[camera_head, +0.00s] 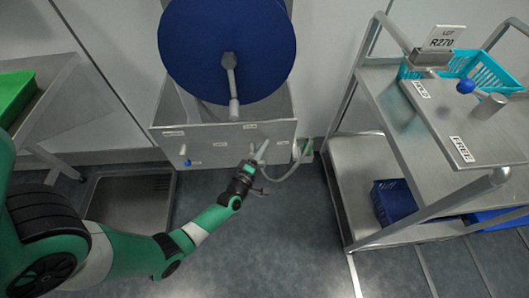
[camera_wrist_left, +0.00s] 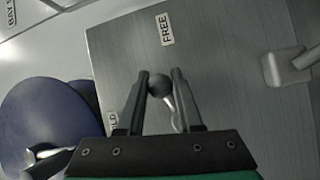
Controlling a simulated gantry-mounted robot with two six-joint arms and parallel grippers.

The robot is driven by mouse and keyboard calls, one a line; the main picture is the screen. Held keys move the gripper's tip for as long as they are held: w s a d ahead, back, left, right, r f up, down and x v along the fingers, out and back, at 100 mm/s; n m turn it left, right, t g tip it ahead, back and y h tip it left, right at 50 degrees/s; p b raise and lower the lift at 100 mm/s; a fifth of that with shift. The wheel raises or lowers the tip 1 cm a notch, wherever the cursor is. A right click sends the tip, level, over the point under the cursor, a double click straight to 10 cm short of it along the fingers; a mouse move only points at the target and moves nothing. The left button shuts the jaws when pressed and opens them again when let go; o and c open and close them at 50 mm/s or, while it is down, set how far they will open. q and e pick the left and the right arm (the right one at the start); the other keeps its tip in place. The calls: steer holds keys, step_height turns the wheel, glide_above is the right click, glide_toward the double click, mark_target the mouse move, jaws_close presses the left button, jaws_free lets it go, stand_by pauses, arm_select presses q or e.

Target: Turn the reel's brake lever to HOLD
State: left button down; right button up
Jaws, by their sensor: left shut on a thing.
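The reel (camera_head: 215,55) is a large dark blue disc above a grey metal housing (camera_head: 215,140) in the head view; its blue side also shows in the left wrist view (camera_wrist_left: 40,115). My left gripper (camera_head: 250,163) is at the lower right of the housing front. In the left wrist view its fingers (camera_wrist_left: 155,90) are shut on the dark ball knob of the brake lever (camera_wrist_left: 160,84). The lever's pale stem runs down behind the gripper. The FREE label (camera_wrist_left: 166,28) is above the knob. A partly hidden label ending in LD (camera_wrist_left: 112,118) is at lower left. My right gripper is out of view.
A metal cart (camera_head: 385,150) stands at the right, with a blue-knobbed lever (camera_head: 465,86), a turquoise basket (camera_head: 485,70) and a lot card (camera_head: 443,37) on top. A hose (camera_head: 298,165) hangs by the housing. A floor drain tray (camera_head: 130,200) lies at left.

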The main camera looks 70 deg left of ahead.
mark_target(256, 134)
arm_select(q)
steer(key=n, duration=0.1)
steer(key=r+n+t+y, duration=0.1)
steer(key=shift+s+a+n, duration=0.15)
steer(key=shift+s+n, duration=0.1)
steer(key=shift+n, duration=0.15)
steer(key=n+y, duration=0.1)
steer(key=n, duration=0.1)
steer(key=shift+s+a+r+n+t+y, duration=0.1)
steer(key=shift+s+r+n+t+y, duration=0.2)
steer(key=shift+s+r+n+y, duration=0.1)
steer(key=n+y, duration=0.1)
steer(key=n, duration=0.2)
steer(key=s+n+y, duration=0.1)
steer(key=shift+a+r+n+y, duration=0.2)
steer(key=shift+r+n+y, duration=0.1)
steer(key=shift+s+a+r+n+g+y, duration=0.1)
steer(key=shift+s+n+g+y, duration=0.15)
steer(key=shift+n+g+y, duration=0.35)
steer(key=shift+s+a+r+n+g+y, duration=0.1)
steer(key=shift+s+n+g+y, duration=0.15)
steer(key=shift+n, duration=0.95)
steer(key=shift+f, duration=0.1)
steer(key=c, duration=0.8)
jaws_free()
steer(key=shift+c, duration=0.2)
